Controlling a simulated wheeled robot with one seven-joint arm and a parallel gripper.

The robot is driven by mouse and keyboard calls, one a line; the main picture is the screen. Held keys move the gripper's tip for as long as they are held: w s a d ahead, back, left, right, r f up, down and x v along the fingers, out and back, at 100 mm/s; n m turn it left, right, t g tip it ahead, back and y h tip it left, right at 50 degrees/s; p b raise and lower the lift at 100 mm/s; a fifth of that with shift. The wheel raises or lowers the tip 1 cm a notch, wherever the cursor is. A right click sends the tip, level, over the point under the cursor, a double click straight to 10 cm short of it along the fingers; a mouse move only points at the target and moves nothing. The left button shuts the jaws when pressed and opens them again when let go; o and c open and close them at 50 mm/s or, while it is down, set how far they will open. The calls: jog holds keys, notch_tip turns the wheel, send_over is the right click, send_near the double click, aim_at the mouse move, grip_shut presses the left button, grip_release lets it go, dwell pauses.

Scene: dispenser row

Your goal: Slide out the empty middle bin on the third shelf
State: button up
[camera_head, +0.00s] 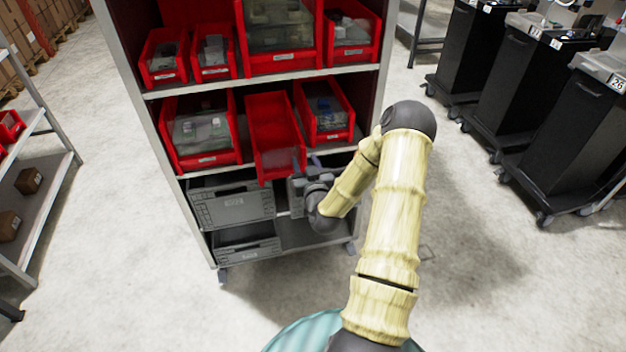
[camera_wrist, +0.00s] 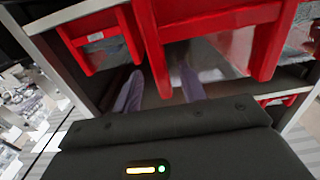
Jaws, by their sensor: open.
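The middle bin (camera_head: 274,132) is red and looks empty. It sticks out past the shelf edge and tilts down at its front, between two other red bins. In the wrist view the red bin (camera_wrist: 212,20) fills the upper middle. My gripper (camera_head: 307,162) is open at the bin's front right corner. In the wrist view its two fingertips (camera_wrist: 162,82) lie on either side of a red side wall. I cannot tell whether either finger touches it.
The left neighbour bin (camera_head: 202,132) and right neighbour bin (camera_head: 325,110) hold items. Grey crates (camera_head: 233,208) stand on the shelf below. Black wheeled bins (camera_head: 560,140) stand at the right. The floor (camera_head: 150,280) in front of the rack is clear.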

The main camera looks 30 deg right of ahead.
jog(key=p+v, duration=0.7)
jog(key=v, duration=1)
jog(key=shift+s+p, duration=0.15)
jog(key=shift+p, duration=0.25)
jog(key=shift+d, duration=0.1)
